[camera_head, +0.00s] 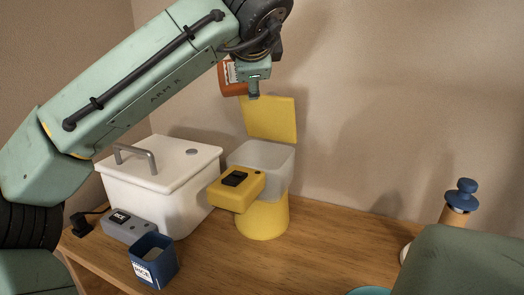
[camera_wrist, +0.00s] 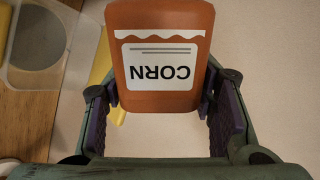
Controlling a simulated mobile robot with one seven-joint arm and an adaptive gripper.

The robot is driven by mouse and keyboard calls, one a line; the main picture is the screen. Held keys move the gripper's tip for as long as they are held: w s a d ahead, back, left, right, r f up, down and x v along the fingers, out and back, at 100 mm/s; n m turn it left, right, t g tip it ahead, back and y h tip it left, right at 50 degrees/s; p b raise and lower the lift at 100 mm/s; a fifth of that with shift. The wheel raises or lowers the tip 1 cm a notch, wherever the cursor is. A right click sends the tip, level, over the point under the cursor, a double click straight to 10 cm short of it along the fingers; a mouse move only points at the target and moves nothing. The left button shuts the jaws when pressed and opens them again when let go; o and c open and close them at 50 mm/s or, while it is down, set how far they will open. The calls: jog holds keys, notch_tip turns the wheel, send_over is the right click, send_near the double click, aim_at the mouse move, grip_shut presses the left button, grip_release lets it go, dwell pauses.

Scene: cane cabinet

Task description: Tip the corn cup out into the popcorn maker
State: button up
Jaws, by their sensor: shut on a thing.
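The orange corn cup (camera_head: 231,77) is high above and slightly left of the popcorn maker's raised lid. In the wrist view the corn cup (camera_wrist: 159,50) fills the upper middle, its white CORN label upside down. My gripper (camera_head: 254,88) is shut on it, with a finger (camera_wrist: 102,120) at each side. The popcorn maker (camera_head: 262,218) has a yellow base, a clear bowl and a yellow lid (camera_head: 270,120) standing open. Part of the bowl also shows at the left of the wrist view (camera_wrist: 35,45). The inside of the cup is hidden.
A white rice cooker (camera_head: 160,185) with a grey handle stands left of the popcorn maker. A blue rice cup (camera_head: 153,262) stands in front of it. A blue-topped wooden object (camera_head: 458,205) is at the right. The wooden counter (camera_head: 330,235) between is clear.

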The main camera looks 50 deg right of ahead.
jog(key=shift+s+d+r+m+t+y+p, duration=0.1)
jog(key=shift+s+d+m+t+y+p, duration=0.2)
jog(key=shift+p, duration=0.55)
jog(key=shift+d+r+m+t+y+p, duration=0.1)
jog(key=shift+m+t+y+p, duration=0.3)
jog(key=shift+p, duration=0.45)
jog(key=shift+s+d+f+m+t, duration=0.1)
jog(key=shift+s+d+m+t, duration=0.2)
jog(key=shift+m, duration=0.4)
dwell(0.9)
